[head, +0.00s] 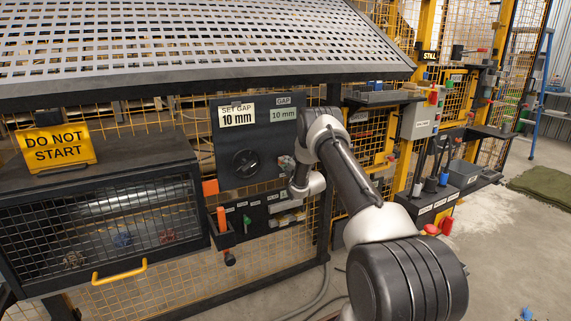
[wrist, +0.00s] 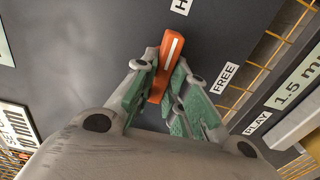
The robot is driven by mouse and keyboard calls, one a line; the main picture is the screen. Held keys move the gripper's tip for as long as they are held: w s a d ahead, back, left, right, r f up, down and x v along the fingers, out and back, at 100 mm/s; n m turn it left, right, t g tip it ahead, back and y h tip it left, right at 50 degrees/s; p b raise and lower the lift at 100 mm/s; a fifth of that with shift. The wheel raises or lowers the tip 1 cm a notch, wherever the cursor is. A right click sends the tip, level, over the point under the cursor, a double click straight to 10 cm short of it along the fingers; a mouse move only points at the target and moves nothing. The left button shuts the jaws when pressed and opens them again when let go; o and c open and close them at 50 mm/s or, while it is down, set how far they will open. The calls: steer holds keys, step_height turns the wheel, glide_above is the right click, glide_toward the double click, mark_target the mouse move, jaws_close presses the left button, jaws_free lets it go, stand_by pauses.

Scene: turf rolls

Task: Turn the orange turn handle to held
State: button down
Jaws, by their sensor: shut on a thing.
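The orange turn handle (wrist: 168,62) has a white line along it and sits on a dark grey panel in the wrist view. Its outer end points up, roughly toward a label cut off by the top edge, of which only an "H" (wrist: 181,5) shows. A "FREE" label (wrist: 224,77) lies to its right. My gripper (wrist: 160,82) is shut on the handle, with one green-padded finger on each side. In the head view my gripper (head: 285,164) is at the right part of the panel (head: 262,143), and the handle cannot be made out there.
A round black knob (head: 245,163) is left of my gripper. Below is a dark rack (head: 262,213) with labels and tools. A yellow "DO NOT START" sign (head: 58,147) stands on the left cabinet. A sloped perforated guard (head: 200,45) overhangs the panel.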

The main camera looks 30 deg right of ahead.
steer(key=shift+f, duration=0.1)
steer(key=c, duration=1.4)
jaws_free()
steer(key=shift+c, duration=0.2)
steer(key=s, duration=1.2)
steer(key=shift+d, duration=0.15)
